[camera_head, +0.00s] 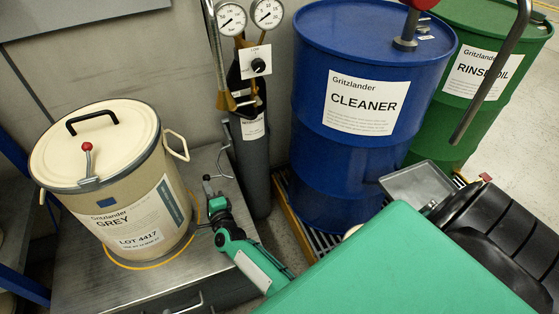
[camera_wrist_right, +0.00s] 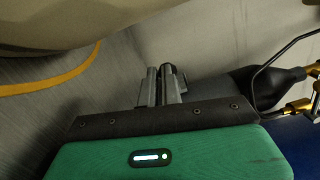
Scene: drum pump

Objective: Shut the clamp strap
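The cream drum marked GREY (camera_head: 125,215) stands at the left with its lid on. The clamp strap (camera_head: 62,188) is a grey band around the lid's rim. Its lever with a red knob (camera_head: 87,147) sticks up at the front of the rim, not folded along the band. My right gripper (camera_head: 216,204) is right of the drum, low beside its wall and apart from the lever. In the right wrist view its two fingers (camera_wrist_right: 160,86) are close together with nothing visible between them. The drum's wall (camera_wrist_right: 70,22) is at the top left there. My left gripper is not in view.
The drum stands on a metal platform (camera_head: 80,275). A dark gas bottle (camera_head: 250,150) with gauges (camera_head: 231,18) stands behind my right gripper. A blue CLEANER drum (camera_head: 340,150) and a green RINSE OIL drum (camera_head: 450,120) are to the right. A metal tray (camera_head: 405,187) is before them.

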